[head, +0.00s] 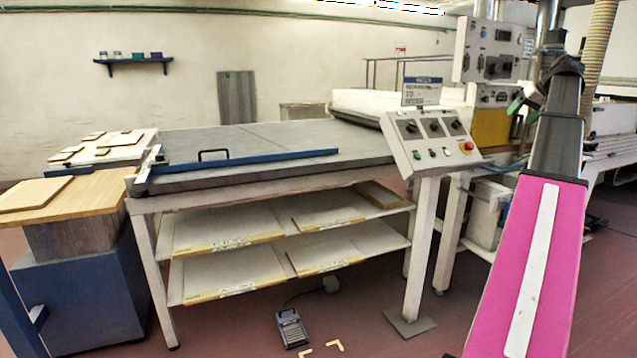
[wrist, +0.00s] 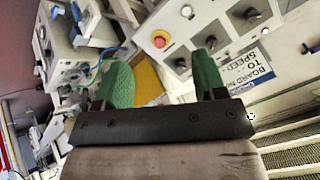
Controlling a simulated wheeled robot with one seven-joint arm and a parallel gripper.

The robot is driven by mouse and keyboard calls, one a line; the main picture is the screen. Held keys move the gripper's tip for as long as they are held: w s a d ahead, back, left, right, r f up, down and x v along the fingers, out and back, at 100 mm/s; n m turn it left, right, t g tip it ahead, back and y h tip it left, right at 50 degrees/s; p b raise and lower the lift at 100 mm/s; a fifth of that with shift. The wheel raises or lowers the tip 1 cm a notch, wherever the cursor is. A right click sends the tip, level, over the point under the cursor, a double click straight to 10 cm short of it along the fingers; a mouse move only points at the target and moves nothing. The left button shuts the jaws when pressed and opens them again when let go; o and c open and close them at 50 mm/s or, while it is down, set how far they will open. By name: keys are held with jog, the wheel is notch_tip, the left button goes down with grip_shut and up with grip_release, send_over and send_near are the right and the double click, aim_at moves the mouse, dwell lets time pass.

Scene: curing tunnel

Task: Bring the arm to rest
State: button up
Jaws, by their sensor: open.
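My arm (head: 535,260), pink with a white stripe and a dark grey forward section, reaches up the right side of the head view. My gripper (wrist: 162,80) shows in the wrist view with two green fingers spread apart and nothing between them. Beyond the fingers is the grey control panel (head: 432,142) with its red button on a yellow base; the panel also shows in the wrist view (wrist: 215,40). I cannot tell the exact gap between the fingers and the panel. In the head view, most of the gripper is hidden by the arm.
A grey-topped worktable (head: 270,145) with a blue bar and lower shelves of boards stands in the middle. A wooden-topped blue stand (head: 75,270) is at the left. A foot pedal (head: 291,328) lies on the floor. White and yellow machinery (head: 490,125) stands behind the arm.

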jog(key=a+f+g, duration=0.1)
jog(key=a+f, duration=0.7)
jog(key=f, duration=0.4)
jog(key=a+f+g, duration=0.1)
jog(key=a+f, duration=0.7)
jog(key=f, duration=0.3)
jog(key=a+f+g, duration=0.2)
jog(key=a+f, duration=0.6)
jog(key=f, duration=0.4)
jog(key=s+a+f+n+g+h, duration=0.1)
jog(key=s+a+f, duration=0.9)
jog(key=f, duration=0.3)
jog(key=s+a+f+n+g+h, duration=0.1)
jog(key=s+a+f+h, duration=0.1)
jog(key=s+a+f, duration=0.8)
notch_tip(320, 180, down, 3)
jog(key=a, duration=0.2)
jog(key=shift+a+f+g, duration=0.15)
jog(key=shift+a+g, duration=0.25)
